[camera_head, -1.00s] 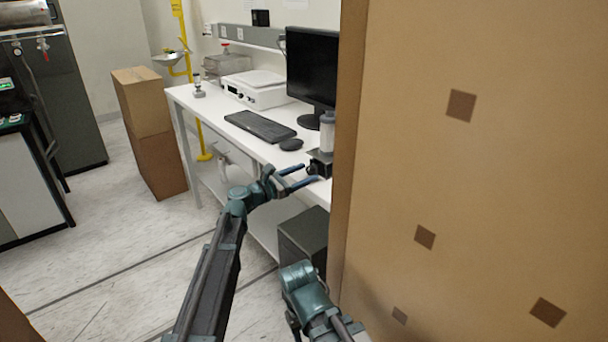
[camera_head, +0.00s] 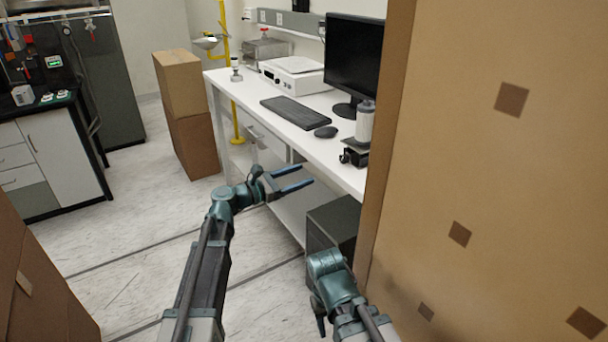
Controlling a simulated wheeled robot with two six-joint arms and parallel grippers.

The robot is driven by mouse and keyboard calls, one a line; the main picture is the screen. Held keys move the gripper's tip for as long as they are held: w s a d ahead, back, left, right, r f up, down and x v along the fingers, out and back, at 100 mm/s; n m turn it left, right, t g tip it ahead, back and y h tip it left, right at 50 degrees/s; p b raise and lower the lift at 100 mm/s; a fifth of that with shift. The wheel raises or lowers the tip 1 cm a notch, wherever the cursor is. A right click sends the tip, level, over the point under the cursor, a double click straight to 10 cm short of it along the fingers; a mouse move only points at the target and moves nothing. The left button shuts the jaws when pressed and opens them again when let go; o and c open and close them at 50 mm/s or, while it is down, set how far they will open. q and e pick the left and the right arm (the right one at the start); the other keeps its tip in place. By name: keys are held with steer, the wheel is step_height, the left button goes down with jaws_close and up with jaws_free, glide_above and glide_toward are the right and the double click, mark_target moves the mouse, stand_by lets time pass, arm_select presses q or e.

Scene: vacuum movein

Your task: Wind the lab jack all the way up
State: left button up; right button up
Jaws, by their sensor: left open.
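The lab jack (camera_head: 355,152) is a small black device near the front edge of the white bench, close to the cardboard panel on the right. It looks low, and a clear cylindrical container (camera_head: 364,124) stands on it. A dark knob shows on its left side. My left gripper (camera_head: 296,180) is open and empty, in front of the bench edge, below and to the left of the jack and apart from it. My right arm (camera_head: 334,285) shows at the bottom; its fingertips are not clearly visible.
A large cardboard panel (camera_head: 490,170) fills the right side, close to the jack. The bench (camera_head: 325,152) also holds a keyboard (camera_head: 296,112), mouse (camera_head: 326,132), monitor (camera_head: 353,58) and white instrument (camera_head: 294,74). A dark box (camera_head: 334,228) stands under it. Stacked cartons (camera_head: 186,110) stand left; floor between is open.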

arm_select(q)
steer(key=s+d+f+m+g+y+p, duration=0.2)
steer(key=s+d+f+m+g, duration=0.2)
steer(key=s+d+f+m, duration=0.25)
steer(key=s+a+f+m+g+y+p, duration=0.1)
steer(key=s+f+m+g+y, duration=0.35)
steer(key=s, duration=0.45)
steer(key=s+f+m+g+y+p, duration=0.1)
steer(key=s+f+m+y, duration=0.3)
steer(key=s+m, duration=0.45)
steer(key=s+a+f+m+y+p, duration=0.1)
steer(key=s+a+f+m+y, duration=0.1)
steer(key=s+a+m+y, duration=0.35)
steer(key=s+a+r+m+p, duration=0.1)
steer(key=s+a+r+p, duration=0.1)
steer(key=r+p, duration=0.7)
steer(key=shift+s+a+g, duration=0.35)
steer(key=shift+s+a, duration=0.05)
steer(key=shift+a, duration=0.15)
steer(key=shift+r, duration=0.1)
steer(key=shift+c, duration=1.1)
steer(key=shift+w, duration=0.1)
steer(key=shift+c, duration=0.3)
